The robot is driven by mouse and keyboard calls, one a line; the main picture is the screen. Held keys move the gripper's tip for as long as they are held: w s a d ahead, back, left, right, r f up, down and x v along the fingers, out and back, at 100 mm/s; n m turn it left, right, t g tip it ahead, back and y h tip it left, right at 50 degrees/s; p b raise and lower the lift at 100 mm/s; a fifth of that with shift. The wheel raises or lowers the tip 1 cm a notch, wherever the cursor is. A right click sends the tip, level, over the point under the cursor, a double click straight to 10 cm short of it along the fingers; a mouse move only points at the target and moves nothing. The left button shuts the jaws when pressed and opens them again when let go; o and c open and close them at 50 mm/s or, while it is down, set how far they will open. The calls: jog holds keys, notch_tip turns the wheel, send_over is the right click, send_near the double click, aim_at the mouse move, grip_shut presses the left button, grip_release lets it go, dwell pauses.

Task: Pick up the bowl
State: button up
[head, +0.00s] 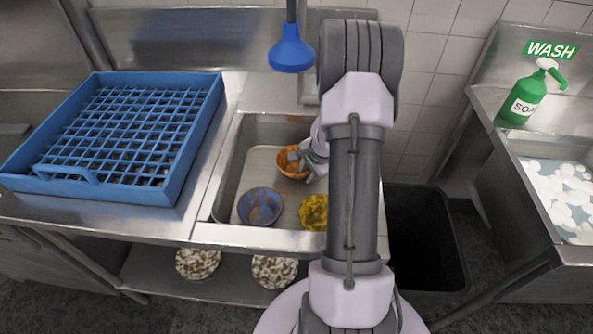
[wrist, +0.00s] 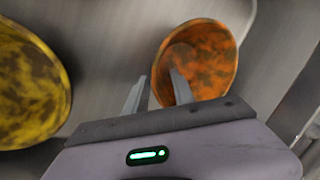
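Three bowls sit in the metal sink in the head view. The orange mottled bowl (head: 286,170) is at the back, the blue one (head: 260,207) at the front left and the yellow one (head: 313,213) at the front right, partly behind my arm. My gripper (head: 302,157) is at the orange bowl. In the wrist view its two fingers (wrist: 158,80) are apart, with the near-left rim of the orange bowl (wrist: 205,55) between them. One finger overlaps the bowl's inside, the other is outside. Contact cannot be told. The yellow bowl (wrist: 28,85) is at the left.
A blue dish rack (head: 190,150) stands on the counter left of the sink. A blue sprayer head (head: 291,52) hangs above the back. At right are a dark bin (head: 425,240), a green soap bottle (head: 522,98) and a second basin. Patterned stacks (head: 197,262) lie on the lower shelf.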

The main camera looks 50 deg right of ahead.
jog(key=shift+f, duration=0.1)
grip_shut()
